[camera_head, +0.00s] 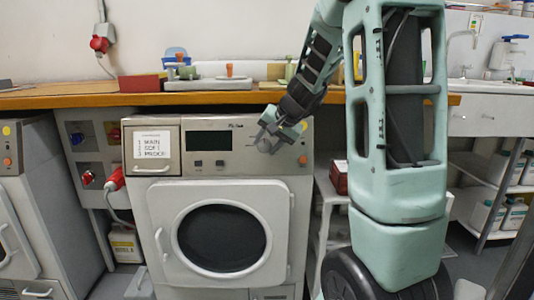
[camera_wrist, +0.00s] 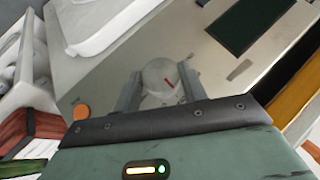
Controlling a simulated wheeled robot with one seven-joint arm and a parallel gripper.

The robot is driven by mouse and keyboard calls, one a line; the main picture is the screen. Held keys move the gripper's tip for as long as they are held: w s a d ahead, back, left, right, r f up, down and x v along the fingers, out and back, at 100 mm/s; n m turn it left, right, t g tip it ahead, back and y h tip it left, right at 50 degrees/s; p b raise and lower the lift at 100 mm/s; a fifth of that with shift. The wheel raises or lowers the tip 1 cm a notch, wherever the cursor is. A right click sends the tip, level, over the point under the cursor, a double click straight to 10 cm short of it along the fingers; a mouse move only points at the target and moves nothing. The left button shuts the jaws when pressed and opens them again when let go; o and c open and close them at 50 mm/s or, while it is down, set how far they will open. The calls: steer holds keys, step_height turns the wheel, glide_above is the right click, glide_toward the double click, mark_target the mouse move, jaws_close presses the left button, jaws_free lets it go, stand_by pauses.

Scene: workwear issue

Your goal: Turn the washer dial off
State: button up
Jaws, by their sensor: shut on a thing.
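The washer (camera_head: 160,203) stands front-on in the head view, with its round door (camera_head: 222,238) shut. My gripper (camera_head: 267,142) is at the right part of its control panel. In the head view my gripper largely hides the dial.
An orange button (camera_wrist: 81,111) is on the panel near the dial. A dark display (camera_head: 208,141) and a label card (camera_head: 153,145) are to the left. The wooden counter (camera_head: 60,101) runs above. Another machine (camera_head: 40,190) stands at left, a white shelf (camera_head: 327,190) at right.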

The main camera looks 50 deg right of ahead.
stand_by(0.4)
steer(key=o, duration=1)
steer(key=p+v, duration=0.5)
steer(key=v, duration=1.2)
steer(key=shift+s+p, duration=0.25)
steer(key=shift+p, duration=0.15)
